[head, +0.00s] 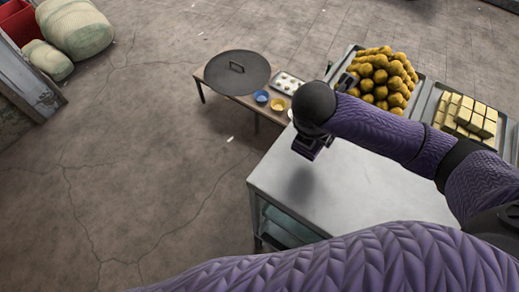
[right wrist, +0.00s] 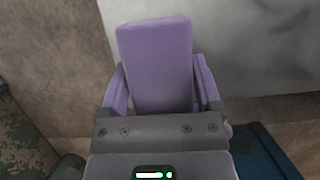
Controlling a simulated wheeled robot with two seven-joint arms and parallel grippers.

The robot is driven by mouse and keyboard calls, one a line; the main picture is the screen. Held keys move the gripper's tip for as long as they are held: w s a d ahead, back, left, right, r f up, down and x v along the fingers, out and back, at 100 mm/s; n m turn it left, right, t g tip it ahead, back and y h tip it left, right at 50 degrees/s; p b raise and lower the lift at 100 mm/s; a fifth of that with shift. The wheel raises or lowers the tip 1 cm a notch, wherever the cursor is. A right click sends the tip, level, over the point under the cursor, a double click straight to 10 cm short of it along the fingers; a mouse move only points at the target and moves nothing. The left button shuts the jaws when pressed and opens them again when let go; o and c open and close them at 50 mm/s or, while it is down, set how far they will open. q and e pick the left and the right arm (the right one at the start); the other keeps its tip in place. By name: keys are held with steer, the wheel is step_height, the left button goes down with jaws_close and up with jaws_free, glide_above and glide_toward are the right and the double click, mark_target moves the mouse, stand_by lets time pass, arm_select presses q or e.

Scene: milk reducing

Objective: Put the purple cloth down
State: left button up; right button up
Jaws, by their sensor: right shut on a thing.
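The purple cloth (right wrist: 155,62) looks like a smooth, folded, rounded slab in the right wrist view. It sits between the two fingers of my right gripper (right wrist: 160,90), which is shut on it. In the head view my right gripper (head: 308,148) hangs above the left part of the metal table (head: 345,190), with a dark shadow on the top below it. The cloth cannot be clearly made out there, being mostly hidden by the gripper. My left gripper is not in view.
A tray of round yellow-brown food (head: 382,75) and a tray of pale yellow blocks (head: 466,115) stand at the back right. A low wooden table (head: 214,93) holds a dark round lid (head: 237,72), bowls and a small tray. The near metal tabletop is mostly clear.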

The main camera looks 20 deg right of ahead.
mark_target(303, 148)
step_height(303, 148, down, 10)
steer(key=shift+a+r+b, duration=0.1)
steer(key=shift+a+b, duration=0.05)
steer(key=shift+b, duration=0.6)
steer(key=shift+f, duration=0.25)
steer(key=o, duration=0.9)
steer(key=shift+a, duration=0.1)
steer(key=shift+r, duration=0.2)
steer(key=p+v, duration=0.2)
steer(key=v, duration=1)
